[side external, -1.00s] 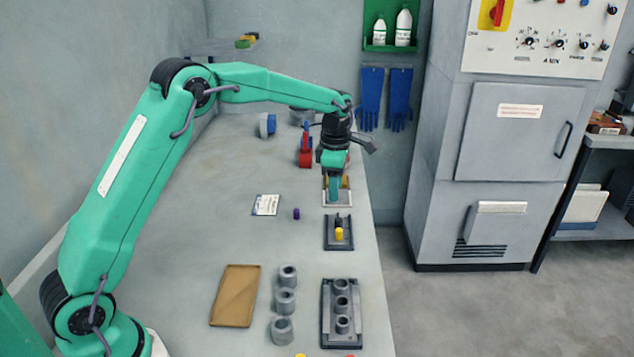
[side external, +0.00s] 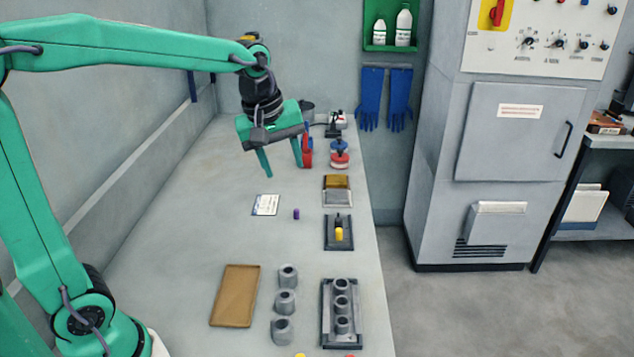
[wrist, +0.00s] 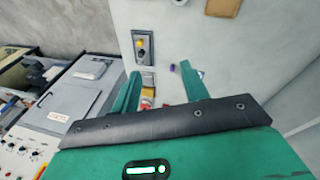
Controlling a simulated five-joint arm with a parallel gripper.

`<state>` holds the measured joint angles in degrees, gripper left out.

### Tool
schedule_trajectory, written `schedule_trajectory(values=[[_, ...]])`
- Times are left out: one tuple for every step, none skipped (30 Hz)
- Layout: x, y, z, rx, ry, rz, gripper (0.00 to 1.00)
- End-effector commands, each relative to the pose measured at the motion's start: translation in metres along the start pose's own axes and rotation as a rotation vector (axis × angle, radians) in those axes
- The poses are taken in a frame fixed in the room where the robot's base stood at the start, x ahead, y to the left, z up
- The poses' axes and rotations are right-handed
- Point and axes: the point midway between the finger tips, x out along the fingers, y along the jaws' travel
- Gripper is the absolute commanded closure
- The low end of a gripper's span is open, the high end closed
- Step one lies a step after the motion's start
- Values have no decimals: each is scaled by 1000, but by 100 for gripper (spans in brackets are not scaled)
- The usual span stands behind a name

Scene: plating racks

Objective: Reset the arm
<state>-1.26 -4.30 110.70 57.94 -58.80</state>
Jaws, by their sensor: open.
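My gripper (side external: 283,168) is open and empty. It hangs above the table toward its far end, its two green fingers apart and pointing down. In the wrist view, its fingers (wrist: 160,80) stand apart with bare table and small items showing between and beyond them.
The table holds a brown tray (side external: 234,296), several grey cups (side external: 285,302), a dark rack (side external: 341,314), a smaller dark tray (side external: 338,240), a white card (side external: 265,205) and a purple piece (side external: 296,214). Red and blue items (side external: 339,153) stand near the gripper. The table's left-middle is clear.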

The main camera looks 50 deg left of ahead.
Motion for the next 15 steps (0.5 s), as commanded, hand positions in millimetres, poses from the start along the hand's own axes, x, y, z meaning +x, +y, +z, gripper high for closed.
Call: schedule_trajectory(values=[[-7,-8,6,54,8,14,55],[-9,-13,9,88,12,19,55],[-13,-19,13,133,18,27,55],[-16,-23,16,168,23,33,55],[-18,-28,19,202,26,38,55],[-20,-34,23,247,33,45,55],[-23,-38,26,281,38,50,55],[-24,-43,29,315,44,55,55],[-26,-49,33,360,51,62,55],[-28,-54,36,395,57,67,55],[-29,-59,39,429,63,71,55],[-31,-65,43,473,71,77,55],[-32,-70,46,507,77,81,55],[-32,-75,49,541,83,84,55],[-33,-81,53,587,92,90,55]])
